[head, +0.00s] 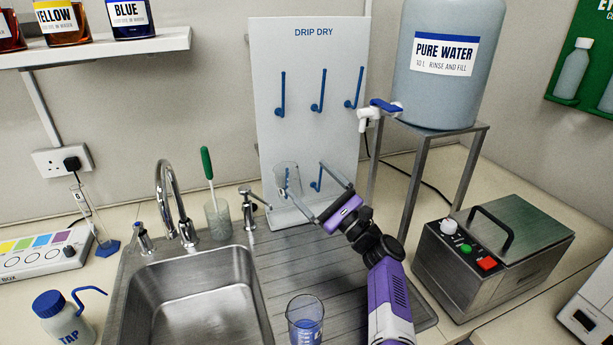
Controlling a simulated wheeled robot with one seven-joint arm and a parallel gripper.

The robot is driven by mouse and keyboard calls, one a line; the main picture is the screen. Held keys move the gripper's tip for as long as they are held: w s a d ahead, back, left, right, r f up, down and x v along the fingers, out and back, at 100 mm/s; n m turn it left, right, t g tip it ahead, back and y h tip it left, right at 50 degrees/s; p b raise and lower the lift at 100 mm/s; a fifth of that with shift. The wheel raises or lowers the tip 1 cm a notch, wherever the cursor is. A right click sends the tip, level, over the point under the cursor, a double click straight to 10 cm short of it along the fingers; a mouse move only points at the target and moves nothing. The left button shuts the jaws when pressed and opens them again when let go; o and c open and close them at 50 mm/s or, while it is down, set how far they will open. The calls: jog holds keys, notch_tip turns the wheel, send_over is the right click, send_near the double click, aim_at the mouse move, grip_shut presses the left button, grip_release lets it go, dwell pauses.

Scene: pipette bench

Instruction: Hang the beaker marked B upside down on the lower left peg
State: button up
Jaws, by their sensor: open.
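A clear glass beaker (280,172) is at the lower left peg (287,184) of the white DRIP DRY board (313,60); the peg shows through the glass. It looks upside down and slightly tilted, but its letter cannot be read. My gripper (302,178) is open in front of the board's lower part. Its left fingertip overlaps the beaker's lower edge in the picture, and its right fingertip is near the lower middle peg (316,181). I cannot tell whether a finger touches the glass. Another beaker (305,320) with blue inside stands on the draining board, its letter unreadable.
The sink (195,290) with its tap (171,200) lies left of the grooved draining board (300,262). A glass with a green-handled brush (217,217) stands behind it. The PURE WATER tank (432,85) on its metal stand and a metal box (490,262) are right.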

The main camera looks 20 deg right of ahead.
jog(key=s+p, duration=0.1)
jog(key=s+d, duration=0.1)
jog(key=shift+s+d+p, duration=0.15)
jog(key=shift+s+p, duration=0.15)
jog(key=shift+p, duration=0.05)
jog(key=shift+o, duration=0.6)
jog(key=b+v, duration=0.2)
jog(key=v, duration=0.6)
notch_tip(320, 180, up, 9)
jog(key=p, duration=0.9)
jog(key=shift+r+p, duration=0.2)
jog(key=shift+p, duration=0.2)
jog(key=shift+w+r, duration=0.1)
jog(key=shift+r+p, duration=0.35)
jog(key=shift+p, duration=0.15)
